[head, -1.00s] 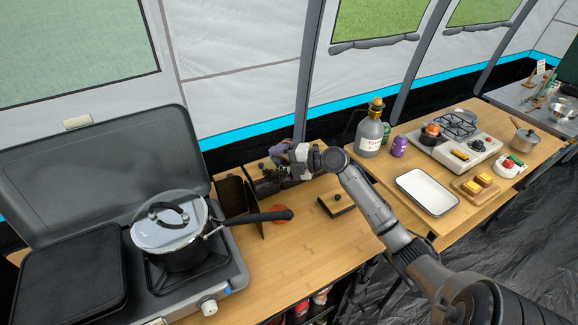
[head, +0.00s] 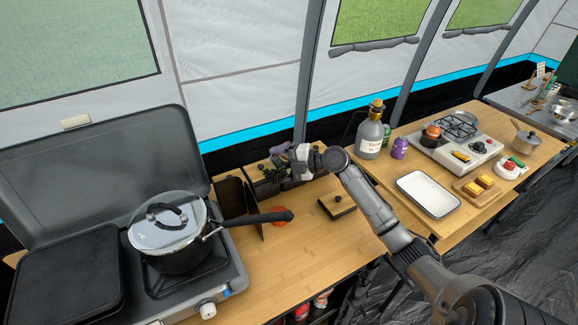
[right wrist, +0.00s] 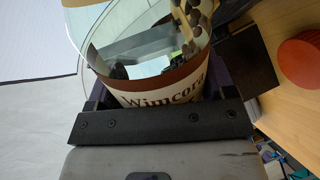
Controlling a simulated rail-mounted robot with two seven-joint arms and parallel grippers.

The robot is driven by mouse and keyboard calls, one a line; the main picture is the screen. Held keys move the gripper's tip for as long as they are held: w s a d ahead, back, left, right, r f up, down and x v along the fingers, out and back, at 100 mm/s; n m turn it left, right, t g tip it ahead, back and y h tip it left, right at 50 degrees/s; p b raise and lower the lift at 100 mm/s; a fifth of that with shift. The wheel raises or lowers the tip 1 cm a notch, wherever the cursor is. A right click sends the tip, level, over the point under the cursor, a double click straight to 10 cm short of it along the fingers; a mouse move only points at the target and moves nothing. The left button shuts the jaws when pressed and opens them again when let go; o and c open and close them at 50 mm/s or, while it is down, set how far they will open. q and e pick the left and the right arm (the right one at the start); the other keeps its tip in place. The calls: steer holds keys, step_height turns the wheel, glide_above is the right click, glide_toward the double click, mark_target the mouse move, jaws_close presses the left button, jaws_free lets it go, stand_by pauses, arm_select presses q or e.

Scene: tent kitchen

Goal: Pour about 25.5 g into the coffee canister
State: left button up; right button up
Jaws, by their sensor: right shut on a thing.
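My right gripper (head: 292,152) is above the dark wooden box at the back of the near counter. In the right wrist view my right gripper (right wrist: 165,105) is shut on a labelled coffee container (right wrist: 160,96), which reads "Wimcora". The container is tilted, its upper part is clear, and dark beans show along its upper right side. In the head view the container is too small and covered to make out clearly. I cannot tell the coffee canister apart below the gripper, or whether beans are falling. My left gripper is out of view.
The dark wooden box (head: 262,189) holds dark items. A red-orange round thing (right wrist: 302,62) lies near it on the counter. A stove with a lidded pot (head: 172,245) stands left, its handle reaching toward the box.

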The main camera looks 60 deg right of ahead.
steer(key=shift+d+r, duration=0.15)
stand_by(0.5)
steer(key=shift+d+r+m, duration=0.1)
steer(key=shift+r+m, duration=0.05)
steer(key=shift+m, duration=0.25)
steer(key=shift+w+d+r+y+b, duration=0.15)
steer(key=shift+r+y+b, duration=0.15)
steer(key=shift+b, duration=0.1)
stand_by(0.7)
steer(key=shift+d+r+m, duration=0.1)
steer(key=shift+m, duration=0.3)
steer(key=shift+d+r, duration=0.15)
stand_by(0.6)
steer(key=shift+w+d+r+m+b, duration=0.1)
steer(key=shift+d+r+m+b, duration=0.05)
steer(key=shift+m+b, duration=0.15)
stand_by(0.5)
steer(key=shift+d+r+y, duration=0.15)
steer(key=shift+r+y, duration=0.05)
steer(key=shift+y, duration=0.1)
stand_by(0.4)
steer(key=shift+w+d+r+m, duration=0.1)
steer(key=shift+d+r+m, duration=0.1)
steer(key=shift+m, duration=0.2)
steer(key=shift+d+r+b, duration=0.1)
steer(key=shift+d+b, duration=0.05)
steer(key=shift+b, duration=0.25)
stand_by(0.5)
